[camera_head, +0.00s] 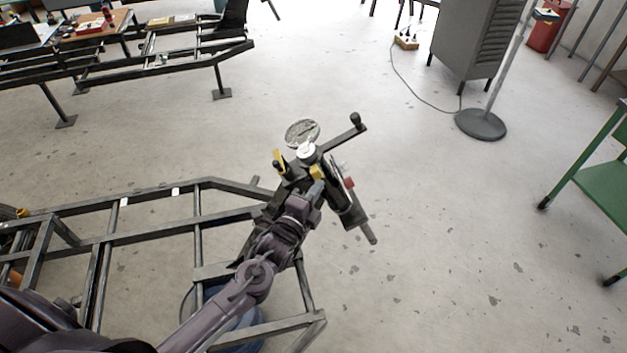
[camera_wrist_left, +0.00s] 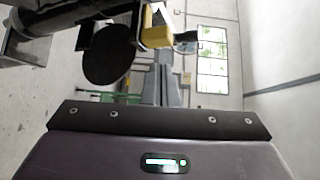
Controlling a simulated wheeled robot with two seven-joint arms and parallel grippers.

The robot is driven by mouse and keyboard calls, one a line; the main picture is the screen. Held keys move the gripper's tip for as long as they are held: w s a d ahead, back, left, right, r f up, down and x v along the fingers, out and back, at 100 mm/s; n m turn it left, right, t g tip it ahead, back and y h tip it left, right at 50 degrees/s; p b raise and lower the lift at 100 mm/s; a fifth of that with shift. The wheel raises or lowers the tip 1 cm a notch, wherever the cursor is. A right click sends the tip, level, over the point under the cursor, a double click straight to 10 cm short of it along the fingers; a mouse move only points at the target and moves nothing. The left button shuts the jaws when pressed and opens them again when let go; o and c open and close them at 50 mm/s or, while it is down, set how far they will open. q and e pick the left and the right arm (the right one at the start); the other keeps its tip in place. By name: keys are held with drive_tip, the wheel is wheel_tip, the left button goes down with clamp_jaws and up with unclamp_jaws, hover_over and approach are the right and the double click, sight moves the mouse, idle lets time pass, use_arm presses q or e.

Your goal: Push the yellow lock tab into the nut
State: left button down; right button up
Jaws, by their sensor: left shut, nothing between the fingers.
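A dark spring suspension assembly (camera_head: 345,205) stands at the end of the metal frame, near the middle of the head view. One yellow tab (camera_head: 317,172) is on its near side and another yellow piece (camera_head: 279,158) is to the left. A white round part (camera_head: 306,150) sits on top; I cannot tell whether it is the nut. My left gripper (camera_head: 316,188) is shut and empty, right by the near yellow tab. In the left wrist view, the grey fingers (camera_wrist_left: 162,82) are together, just below a yellow block (camera_wrist_left: 157,32). Contact is unclear. My right gripper is not seen.
A dark metal frame (camera_head: 150,235) spreads to the left under my arm. A rod with a black knob (camera_head: 355,121) sticks out to the right of the assembly. A green table (camera_head: 605,180) stands at the far right. The floor between is clear.

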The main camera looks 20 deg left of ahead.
use_arm(q)
drive_tip(key=shift+w+a, duration=0.65)
drive_tip(key=shift+w, duration=0.15)
